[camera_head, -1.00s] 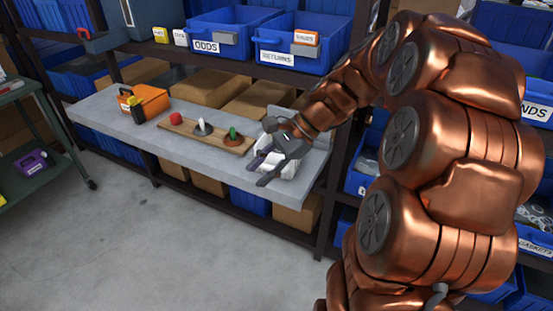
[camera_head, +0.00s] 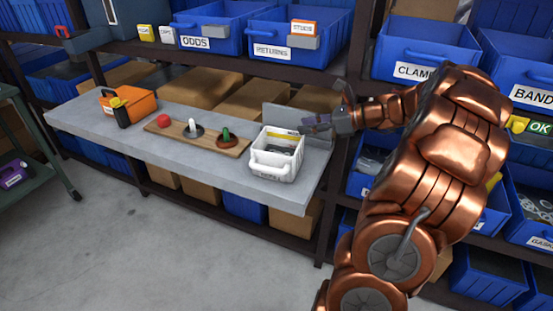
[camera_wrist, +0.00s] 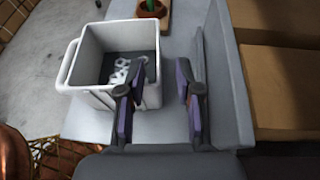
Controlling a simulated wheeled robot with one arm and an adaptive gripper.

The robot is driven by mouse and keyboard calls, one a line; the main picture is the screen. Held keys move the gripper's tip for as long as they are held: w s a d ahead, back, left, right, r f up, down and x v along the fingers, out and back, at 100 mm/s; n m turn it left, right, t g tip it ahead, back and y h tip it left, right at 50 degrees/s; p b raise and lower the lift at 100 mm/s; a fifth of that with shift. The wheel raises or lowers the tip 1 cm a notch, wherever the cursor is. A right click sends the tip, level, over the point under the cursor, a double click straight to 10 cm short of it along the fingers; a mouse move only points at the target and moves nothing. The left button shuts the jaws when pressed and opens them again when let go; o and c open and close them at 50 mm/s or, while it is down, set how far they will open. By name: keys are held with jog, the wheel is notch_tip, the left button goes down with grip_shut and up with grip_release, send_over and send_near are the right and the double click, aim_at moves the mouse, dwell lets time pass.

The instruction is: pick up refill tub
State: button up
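A white tub (camera_head: 272,172) with a handle on its front stands upright at the right end of the grey shelf top. It holds small pale rings or nuts, which show in the wrist view inside the tub (camera_wrist: 92,95). No label naming it is readable. My gripper (camera_head: 316,123) is beside the tub's upper right. In the wrist view my gripper (camera_wrist: 159,105) is open, with purple-padded fingers apart and nothing between them. The left finger overlaps the tub's near right corner in the picture; I cannot tell whether it touches.
A grey upright plate (camera_head: 285,117) stands behind the tub. A wooden board (camera_head: 175,130) with red, white and green-topped pieces lies to the left, then an orange case (camera_head: 140,103). Blue bins (camera_head: 297,45) line the shelf above. Floor (camera_head: 150,250) in front is clear.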

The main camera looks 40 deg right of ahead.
aim_at(284, 131)
jog(key=shift+x, duration=3.85)
jog(key=shift+s+f, duration=0.15)
grip_shut()
